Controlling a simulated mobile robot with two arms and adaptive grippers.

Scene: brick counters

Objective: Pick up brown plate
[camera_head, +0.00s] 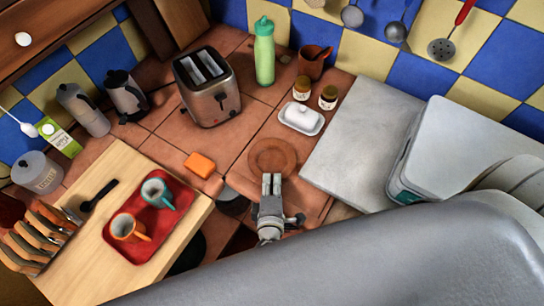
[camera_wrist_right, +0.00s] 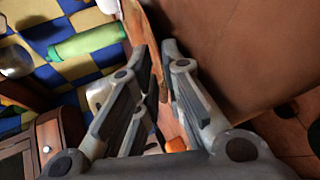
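The brown plate (camera_head: 272,152) is round and lies on the tiled counter near the middle of the head view. My right gripper (camera_head: 272,178) is at the plate's near rim, with its fingertips over or beside that rim. Two finger pads show side by side with a narrow gap between them. In the right wrist view the fingers (camera_wrist_right: 157,60) are partly closed, with a gap between the tips. A brown edge shows in that gap; I cannot tell whether it is plate or counter, or whether the fingers touch the plate. My left gripper is not in view.
A white butter dish (camera_head: 301,118) and two small jars stand behind the plate. An orange sponge (camera_head: 200,164) lies to its left. A toaster (camera_head: 208,86) and green bottle (camera_head: 264,52) stand further back. A grey slab (camera_head: 360,140) is at right. A red tray (camera_head: 152,222) holds two cups.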

